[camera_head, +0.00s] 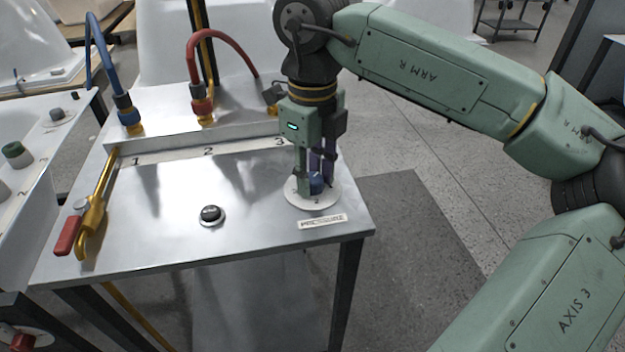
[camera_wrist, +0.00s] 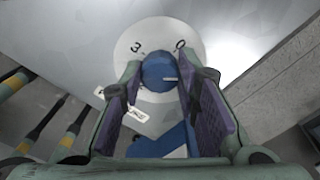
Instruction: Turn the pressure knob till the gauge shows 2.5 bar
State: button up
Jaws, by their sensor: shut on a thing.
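The blue pressure knob (camera_head: 317,183) sits on a round white dial plate (camera_head: 299,197) at the right front of the metal bench top. My gripper (camera_head: 316,178) points down over it, its fingers on both sides of the knob and shut on it. The wrist view shows the blue knob (camera_wrist: 157,70) between the purple-padded fingers, with a short white mark pointing right. The dial plate (camera_wrist: 135,47) there shows a "3" and a "0"; other marks are hidden. I cannot make out a pressure gauge in either view.
A label plate (camera_head: 322,221) lies in front of the dial. A black button (camera_head: 211,214) is left of it. A red-handled brass valve (camera_head: 84,228) stands at the bench's left edge. Blue (camera_head: 127,110) and red (camera_head: 201,100) hose fittings stand behind.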

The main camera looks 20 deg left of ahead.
aim_at(313, 178)
jog(key=shift+m+b, duration=0.4)
jog(key=shift+m, duration=0.5)
jog(key=o, duration=1.2)
jog(key=shift+c, duration=0.2)
notch_tip(313, 178, up, 12)
jog(key=shift+s+f, duration=0.1)
